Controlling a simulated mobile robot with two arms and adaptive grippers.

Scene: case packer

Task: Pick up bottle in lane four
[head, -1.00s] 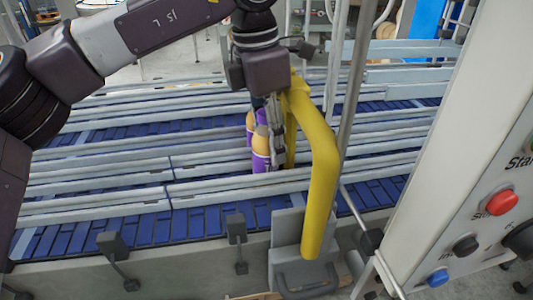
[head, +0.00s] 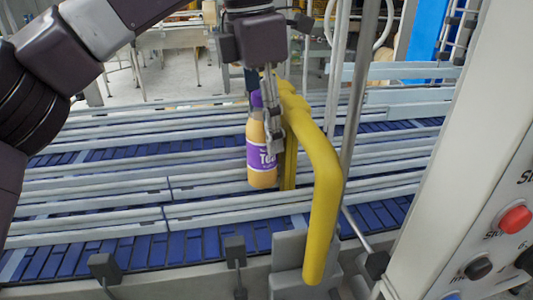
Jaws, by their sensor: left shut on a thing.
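An orange bottle (head: 260,172) with a purple and white label and a purple cap shows near the middle of the head view. My left gripper (head: 268,112) is shut on the bottle near its cap and neck. The bottle hangs upright, in front of the conveyor lanes (head: 100,205) in the picture. The gripper's fingers hide part of the bottle's upper right side. My right gripper is not in view.
A yellow bent rail (head: 325,190) stands just right of the bottle and gripper. A metal post (head: 358,110) rises behind it. Grey guide rails (head: 110,185) divide the blue lanes. A control panel with a red button (head: 515,219) fills the right side.

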